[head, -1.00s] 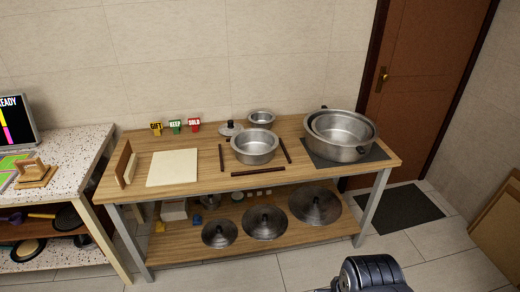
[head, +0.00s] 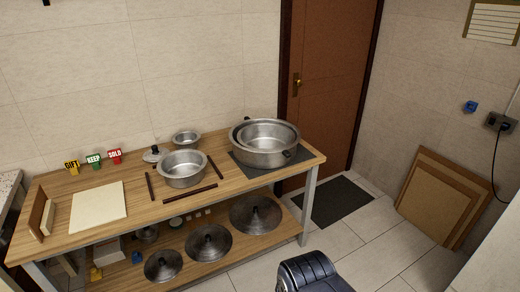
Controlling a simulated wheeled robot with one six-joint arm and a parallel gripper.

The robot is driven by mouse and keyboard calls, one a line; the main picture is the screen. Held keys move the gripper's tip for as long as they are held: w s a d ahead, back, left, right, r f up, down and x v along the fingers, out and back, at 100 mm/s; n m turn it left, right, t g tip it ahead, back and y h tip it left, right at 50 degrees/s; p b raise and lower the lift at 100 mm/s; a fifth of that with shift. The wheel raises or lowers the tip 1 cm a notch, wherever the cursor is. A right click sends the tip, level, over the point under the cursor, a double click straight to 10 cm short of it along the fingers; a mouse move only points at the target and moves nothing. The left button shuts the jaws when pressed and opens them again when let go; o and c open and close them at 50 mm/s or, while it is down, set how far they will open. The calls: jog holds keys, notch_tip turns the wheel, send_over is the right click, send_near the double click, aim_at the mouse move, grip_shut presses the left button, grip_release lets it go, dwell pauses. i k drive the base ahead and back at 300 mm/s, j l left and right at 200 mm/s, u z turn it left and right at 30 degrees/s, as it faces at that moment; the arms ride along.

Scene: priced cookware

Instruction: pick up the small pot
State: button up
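Several metal pots stand on the wooden table. The smallest pot (head: 186,138) is at the back, behind a medium pot (head: 183,170). The medium pot sits between dark wooden strips (head: 190,193). At the right end, a pot (head: 262,133) sits inside a large pot (head: 265,156) on a dark mat. A small lid with a dark knob (head: 154,154) lies left of the smallest pot. A dark part of my arm shows at the bottom edge, in front of the table and apart from the pots. My gripper's fingers are not visible.
The table (head: 130,208) has a lower shelf with several lids (head: 255,215). Colored GIFT, KEEP and SOLD signs (head: 94,161) and a pale board (head: 98,206) are on the left. Floor is free in front right; boards (head: 440,198) lean on the right wall.

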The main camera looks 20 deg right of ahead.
aim_at(182, 168)
jog(key=i+u, duration=0.2)
jog(key=i, duration=0.3)
jog(key=i+u, duration=0.25)
jog(key=i, duration=0.2)
jog(key=i+l+u, duration=0.2)
jog(key=i, duration=0.3)
jog(key=i+l+u, duration=0.2)
jog(key=i, duration=0.25)
